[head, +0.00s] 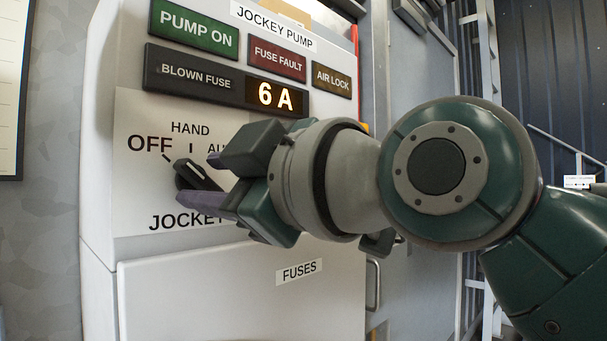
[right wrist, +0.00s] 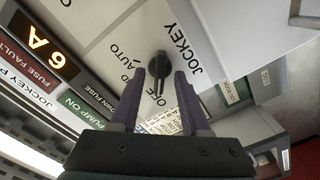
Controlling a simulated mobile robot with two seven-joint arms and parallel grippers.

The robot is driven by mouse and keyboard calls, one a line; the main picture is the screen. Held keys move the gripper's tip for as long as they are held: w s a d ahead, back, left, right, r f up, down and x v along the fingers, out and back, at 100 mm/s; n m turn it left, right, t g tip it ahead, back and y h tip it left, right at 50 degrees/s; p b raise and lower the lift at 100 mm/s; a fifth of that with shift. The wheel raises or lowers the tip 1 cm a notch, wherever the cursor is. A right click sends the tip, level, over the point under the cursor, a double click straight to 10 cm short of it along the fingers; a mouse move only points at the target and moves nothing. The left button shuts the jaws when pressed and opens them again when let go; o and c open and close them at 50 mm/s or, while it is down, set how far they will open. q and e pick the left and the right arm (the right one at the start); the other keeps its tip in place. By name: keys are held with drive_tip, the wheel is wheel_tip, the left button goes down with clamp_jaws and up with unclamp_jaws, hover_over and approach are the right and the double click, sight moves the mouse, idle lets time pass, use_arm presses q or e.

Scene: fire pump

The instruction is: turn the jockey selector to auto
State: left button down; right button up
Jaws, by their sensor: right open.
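The jockey selector (head: 188,172) is a black knob on a pale plate (head: 135,115) marked OFF, HAND and AUTO, partly covered by my gripper in the head view. Its pointer is toward OFF. It also shows in the right wrist view (right wrist: 158,62), with the pointer toward OFF there too. My right gripper (head: 198,179) is open, its purple fingers reaching in from the right. In the right wrist view the fingertips (right wrist: 159,76) stand on either side of the knob, with gaps visible; I cannot tell whether either touches it. My left gripper is not in view.
Above the plate are a green PUMP ON sign (head: 194,25), a red FUSE FAULT sign (head: 277,58), an AIR LOCK sign (head: 332,79) and a lit 6 A display (head: 276,96). A FUSES panel (head: 180,300) lies below. A grey cabinet door with a handle (head: 373,284) is at right.

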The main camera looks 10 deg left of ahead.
drive_tip(key=shift+w+a, duration=0.1)
drive_tip(key=shift+a, duration=0.05)
clamp_jaws()
idle(0.4)
